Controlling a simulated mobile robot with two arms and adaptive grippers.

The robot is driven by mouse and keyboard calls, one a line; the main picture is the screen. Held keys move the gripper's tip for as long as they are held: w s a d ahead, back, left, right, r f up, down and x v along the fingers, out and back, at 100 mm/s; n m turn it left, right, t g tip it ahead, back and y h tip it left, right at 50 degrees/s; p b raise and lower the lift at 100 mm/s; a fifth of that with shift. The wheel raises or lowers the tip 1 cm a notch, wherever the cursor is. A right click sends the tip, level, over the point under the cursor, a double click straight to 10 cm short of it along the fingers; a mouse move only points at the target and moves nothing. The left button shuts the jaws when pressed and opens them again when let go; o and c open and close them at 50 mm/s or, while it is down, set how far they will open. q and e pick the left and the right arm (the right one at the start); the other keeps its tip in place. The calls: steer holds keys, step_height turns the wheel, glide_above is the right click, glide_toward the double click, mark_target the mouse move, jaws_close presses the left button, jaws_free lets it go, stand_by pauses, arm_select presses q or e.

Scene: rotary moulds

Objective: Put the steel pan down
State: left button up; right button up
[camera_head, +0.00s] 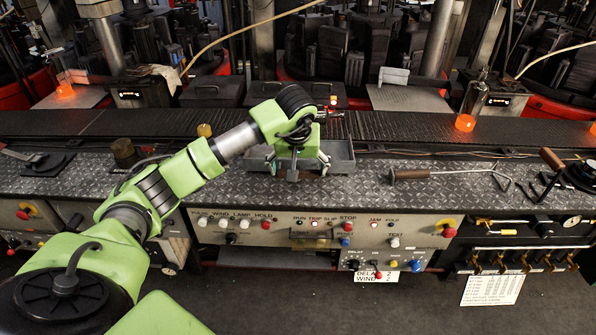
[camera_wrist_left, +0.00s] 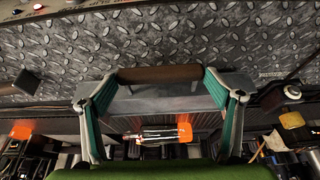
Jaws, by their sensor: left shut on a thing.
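The steel pan (camera_head: 341,153) is a shallow grey rectangular tray at the middle of the bench, at the back of the diamond-plate top. A brown bar like a handle runs along its near side. My left gripper (camera_head: 298,170) points down over it, its fingers at the two ends of the brown bar. In the left wrist view the teal-padded fingers of the gripper (camera_wrist_left: 162,75) close on the bar, with the pan (camera_wrist_left: 150,104) behind it. The gripper and arm hide part of the pan. I cannot tell whether its base touches the bench. My right gripper is out of view.
The diamond-plate bench (camera_head: 450,187) has bare room right of the pan, up to a wooden-handled rod (camera_head: 410,174). A dark conveyor (camera_head: 400,126) runs behind, with a glowing bottle (camera_head: 466,121) on it. Control panel buttons line the front below.

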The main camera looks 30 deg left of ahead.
arm_select(q)
steer(key=shift+f, duration=0.85)
steer(key=o, duration=1.7)
steer(key=shift+s, duration=0.1)
